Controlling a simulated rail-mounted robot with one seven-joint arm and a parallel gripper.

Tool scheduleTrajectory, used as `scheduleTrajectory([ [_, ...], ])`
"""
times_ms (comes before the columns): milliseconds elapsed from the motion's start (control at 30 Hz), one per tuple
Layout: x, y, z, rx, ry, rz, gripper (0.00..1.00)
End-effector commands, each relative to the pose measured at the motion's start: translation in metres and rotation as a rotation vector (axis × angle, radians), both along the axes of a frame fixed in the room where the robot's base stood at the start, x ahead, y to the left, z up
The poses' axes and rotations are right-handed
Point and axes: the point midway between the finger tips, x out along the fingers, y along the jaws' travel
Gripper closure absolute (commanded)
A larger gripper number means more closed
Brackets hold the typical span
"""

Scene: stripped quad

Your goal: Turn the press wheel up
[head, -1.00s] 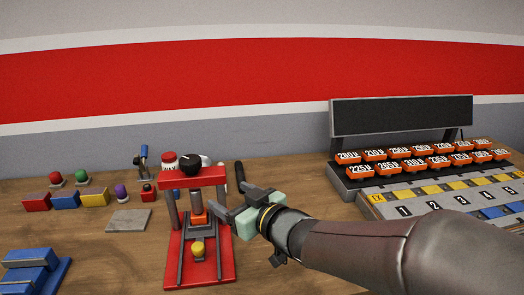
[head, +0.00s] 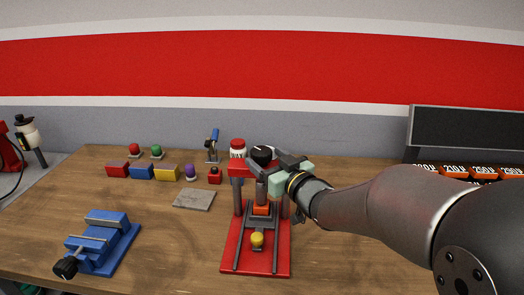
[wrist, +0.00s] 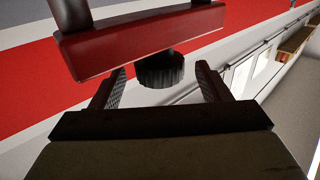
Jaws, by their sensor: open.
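The red press (head: 232,254) stands on the bench, with an orange block (head: 262,210) between its posts and a yellow knob (head: 257,239) on its base. Its black press wheel (head: 261,154) sits on top of the red crossbar. My gripper (head: 279,160) is open and reaches in from the right at the height of the wheel, partly covering the crossbar's right end. In the wrist view the ribbed black wheel (wrist: 160,72) shows between the two spread fingers (wrist: 160,75), with the red crossbar (wrist: 140,40) beside it. No finger visibly touches the wheel.
A blue vise (head: 110,245) stands at front left. A grey plate (head: 194,199), coloured blocks (head: 142,172), buttons and a red-and-white jar (head: 237,147) are left of and behind the press. A dark display rack (head: 465,130) with orange tags is at right.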

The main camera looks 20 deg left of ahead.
Motion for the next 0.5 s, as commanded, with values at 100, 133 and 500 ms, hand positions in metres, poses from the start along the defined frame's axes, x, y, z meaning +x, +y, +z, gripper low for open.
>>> scheduleTrajectory([
  [100, 0.012, 0.014, 0.001, -0.002, 0.001, 0.001, 0.30],
  [133, 0.014, 0.017, 0.000, -0.002, 0.001, 0.001, 0.30],
  [500, 0.022, 0.026, 0.000, 0.000, 0.000, 0.000, 0.30],
])
